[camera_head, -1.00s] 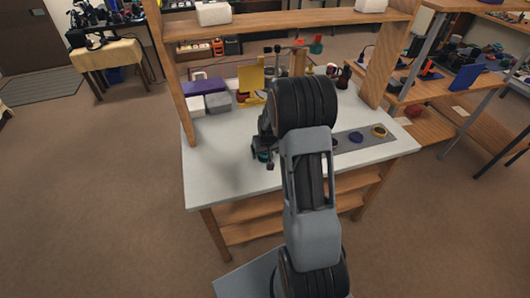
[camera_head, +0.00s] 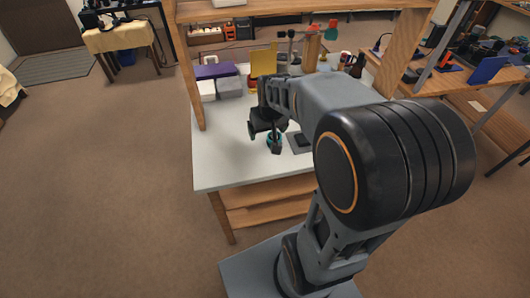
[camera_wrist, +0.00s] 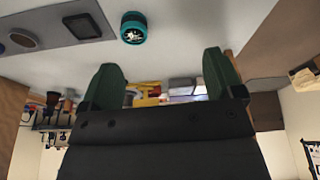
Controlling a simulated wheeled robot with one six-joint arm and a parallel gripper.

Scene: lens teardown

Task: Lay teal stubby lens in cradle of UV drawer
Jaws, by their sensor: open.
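The teal stubby lens (camera_wrist: 133,27) stands on the pale bench top at the top of the wrist view, beyond my fingertips and nearer the left finger. In the head view it shows as a bit of teal (camera_head: 271,137), partly hidden by a finger. My gripper (camera_wrist: 163,68) is open, with two green-tipped fingers apart and nothing between them. In the head view my gripper (camera_head: 264,140) is low over the bench, close to the lens. I cannot make out the UV drawer or its cradle for certain.
A grey strip (camera_wrist: 55,37) with a dark square piece and round pieces lies beside the lens. A purple-topped box (camera_head: 215,71), a grey box (camera_head: 229,87), a white box (camera_head: 206,89) and a yellow panel (camera_head: 263,60) stand at the back. The bench's front left is clear.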

